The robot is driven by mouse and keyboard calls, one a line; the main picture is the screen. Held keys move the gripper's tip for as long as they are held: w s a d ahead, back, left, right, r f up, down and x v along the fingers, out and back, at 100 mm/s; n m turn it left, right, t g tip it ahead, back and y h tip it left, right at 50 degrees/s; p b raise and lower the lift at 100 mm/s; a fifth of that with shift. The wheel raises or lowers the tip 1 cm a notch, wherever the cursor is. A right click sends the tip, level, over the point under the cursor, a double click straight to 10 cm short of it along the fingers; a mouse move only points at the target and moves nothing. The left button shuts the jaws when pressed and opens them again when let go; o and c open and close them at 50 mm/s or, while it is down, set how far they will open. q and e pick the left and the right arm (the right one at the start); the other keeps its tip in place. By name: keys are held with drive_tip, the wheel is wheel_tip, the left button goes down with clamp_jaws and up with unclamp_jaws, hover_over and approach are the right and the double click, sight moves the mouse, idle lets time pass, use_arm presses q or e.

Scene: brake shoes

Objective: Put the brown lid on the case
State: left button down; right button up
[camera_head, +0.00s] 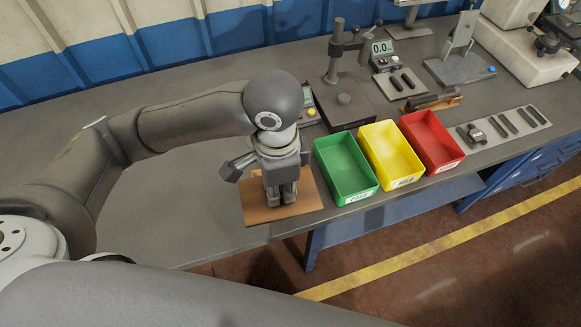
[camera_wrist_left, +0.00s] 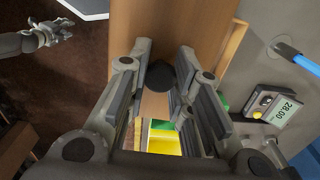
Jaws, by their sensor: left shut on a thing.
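The brown lid (camera_head: 298,203) is a flat board under my left gripper (camera_head: 281,200) at the front edge of the bench. In the left wrist view the lid (camera_wrist_left: 200,25) fills the top middle, with a dark round knob (camera_wrist_left: 160,75) between the fingers. My left gripper (camera_wrist_left: 160,95) is shut on the lid by this knob. A paler wooden edge (camera_wrist_left: 238,42) shows beside the lid; it may be the case, but most of it is hidden. My right gripper (camera_wrist_left: 48,38) shows small at the upper left of the left wrist view, away from the lid.
Green (camera_head: 345,169), yellow (camera_head: 390,154) and red (camera_head: 431,140) bins stand right of the lid. A small gauge with a display (camera_wrist_left: 272,104) is close by. A gauge stand (camera_head: 345,100) is behind the bins. The grey bench (camera_head: 170,215) is clear to the left.

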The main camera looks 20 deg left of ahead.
use_arm(q)
drive_tip(key=w+a+f, duration=0.1)
drive_tip(key=w+f, duration=0.2)
drive_tip(key=w+a+f+p, duration=0.1)
drive_tip(key=w+f, duration=0.3)
drive_tip(key=w+a+f+p, duration=0.1)
drive_tip(key=w+f, duration=0.2)
drive_tip(key=f, duration=0.1)
drive_tip(key=shift+w+f, duration=0.25)
drive_tip(key=shift+w, duration=0.15)
drive_tip(key=shift+f, duration=0.1)
drive_tip(key=shift+d+f, duration=0.1)
drive_tip(key=shift+f, duration=0.5)
drive_tip(key=c, duration=1.4)
unclamp_jaws()
drive_tip(key=shift+o, duration=0.6)
